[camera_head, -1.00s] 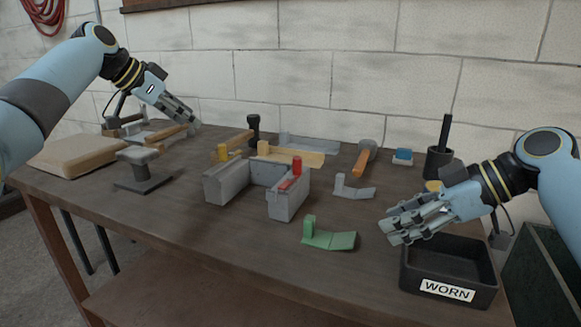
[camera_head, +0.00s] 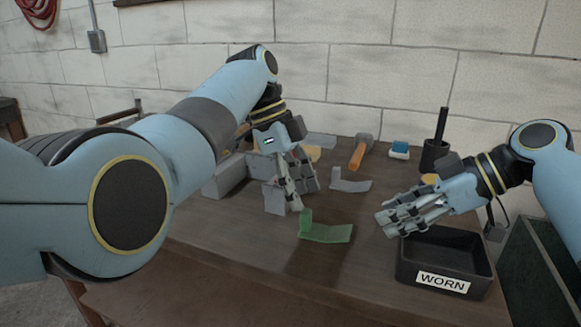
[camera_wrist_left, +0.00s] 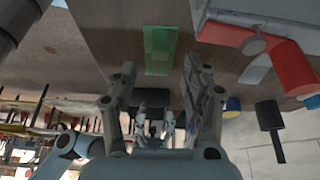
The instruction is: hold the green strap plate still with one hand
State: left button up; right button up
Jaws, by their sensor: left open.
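The green strap plate (camera_head: 326,233) lies on the bench near its front edge, with a short upright tab at its left end. It also shows in the left wrist view (camera_wrist_left: 160,48), beyond the fingertips. My left gripper (camera_head: 297,203) is open, pointing down just behind and left of the plate's tab, with no visible hold on it. In the left wrist view its fingers (camera_wrist_left: 160,75) are spread apart with nothing between them. My right gripper (camera_head: 384,224) hovers to the right of the plate, above the black tray's back left corner; its finger gap is unclear.
A grey block fixture (camera_head: 229,178) stands behind my left arm, and a red part (camera_wrist_left: 285,65) shows beside it in the wrist view. A grey strap plate (camera_head: 350,184) lies behind the green one. A black tray labelled WORN (camera_head: 465,246) stands at the right.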

aim_at(309, 211)
pick_arm(q)
jog(key=shift+x, duration=2.8)
grip_shut()
